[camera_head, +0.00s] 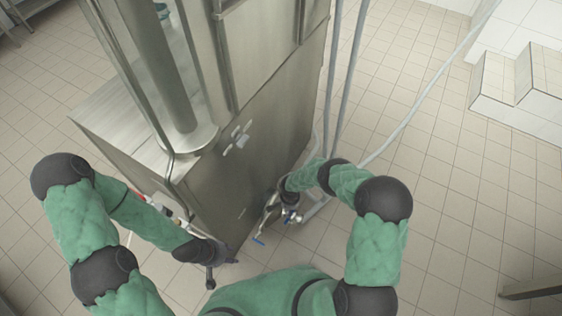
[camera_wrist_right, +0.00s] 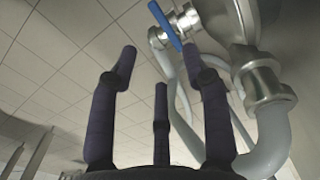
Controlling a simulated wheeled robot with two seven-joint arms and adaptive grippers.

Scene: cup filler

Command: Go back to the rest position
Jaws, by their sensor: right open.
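My right gripper (camera_head: 268,217) is at the end of the green-sleeved right arm, low beside the right side of the steel machine (camera_head: 262,130). In the right wrist view its dark fingers (camera_wrist_right: 160,65) are spread apart with nothing between them. A blue valve lever (camera_wrist_right: 165,25) on a metal pipe fitting lies just beyond the fingertips; whether they touch cannot be told. My left gripper (camera_head: 212,270) is near the machine's lower front corner, pointing down. It is small and dark, so its opening is unclear.
Valve fittings (camera_head: 292,216) and pale hoses (camera_head: 400,128) are close by my right gripper. White tiled steps (camera_head: 510,85) stand at the upper right.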

